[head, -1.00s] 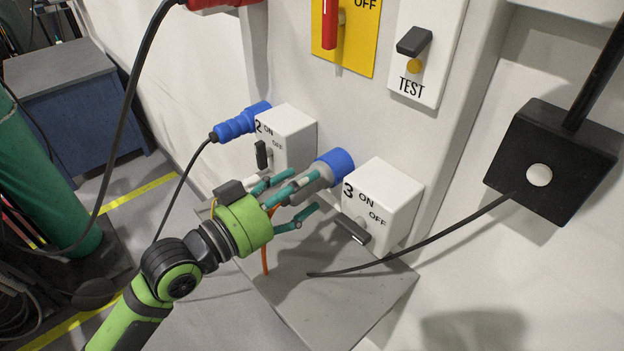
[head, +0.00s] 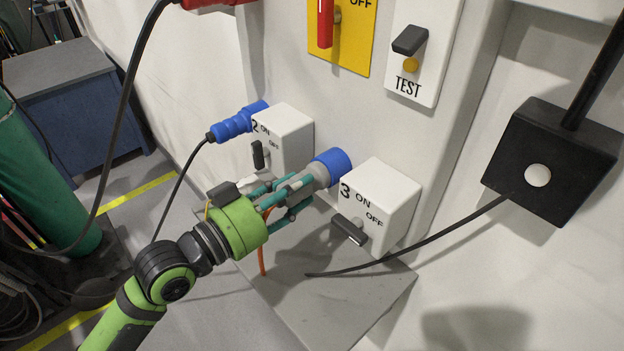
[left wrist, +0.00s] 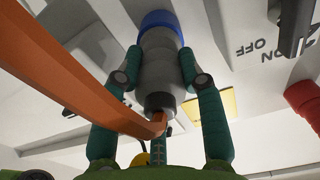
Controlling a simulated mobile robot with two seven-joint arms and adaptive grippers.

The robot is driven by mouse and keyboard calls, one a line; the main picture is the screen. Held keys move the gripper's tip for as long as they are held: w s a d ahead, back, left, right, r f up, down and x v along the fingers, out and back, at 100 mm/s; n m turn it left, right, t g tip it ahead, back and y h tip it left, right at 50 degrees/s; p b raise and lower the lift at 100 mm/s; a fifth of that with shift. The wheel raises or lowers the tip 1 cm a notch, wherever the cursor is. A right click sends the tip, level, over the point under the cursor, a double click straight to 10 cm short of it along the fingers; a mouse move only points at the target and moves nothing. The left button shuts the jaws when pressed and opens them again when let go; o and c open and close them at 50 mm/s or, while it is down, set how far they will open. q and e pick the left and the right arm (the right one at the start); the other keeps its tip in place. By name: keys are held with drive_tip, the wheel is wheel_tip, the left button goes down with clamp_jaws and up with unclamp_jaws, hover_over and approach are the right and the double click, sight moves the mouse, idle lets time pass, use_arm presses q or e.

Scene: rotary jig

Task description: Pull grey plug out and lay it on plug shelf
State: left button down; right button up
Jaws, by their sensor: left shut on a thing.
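The grey plug (head: 318,174) sits at the blue socket (head: 334,164) beside switch box 3. In the left wrist view the grey plug (left wrist: 160,70) runs up to the blue ring (left wrist: 160,20), with no gap that I can see. My left gripper (head: 301,190) is shut on the plug, with teal fingers on both sides of it. An orange cable (left wrist: 70,75) leaves the plug's rear. The grey plug shelf (head: 330,285) lies below, and the cable hangs down towards it. My right gripper is not in view.
Switch box 3 (head: 385,200) with its dark lever stands right of the plug. Switch box 2 (head: 284,135) and a blue plug (head: 235,125) are to the left. A black cable (head: 420,244) crosses above the shelf to a black box (head: 550,160). The shelf's front is clear.

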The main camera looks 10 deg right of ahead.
use_arm(q)
drive_tip(key=v, duration=0.6)
drive_tip(key=shift+s+a+b, duration=0.25)
drive_tip(key=shift+a+b, duration=0.05)
drive_tip(key=shift+b, duration=0.05)
idle(0.7)
idle(0.5)
drive_tip(key=s+a+f+n+t+y, duration=0.3)
drive_tip(key=a+f+n+t+y, duration=0.4)
drive_tip(key=a+f+n+y, duration=0.3)
drive_tip(key=a+y, duration=0.4)
drive_tip(key=shift+s+a+f+n+y, duration=0.25)
drive_tip(key=shift+a+f+n+y, duration=0.05)
drive_tip(key=shift+a+f+n, duration=0.1)
drive_tip(key=shift+d, duration=0.1)
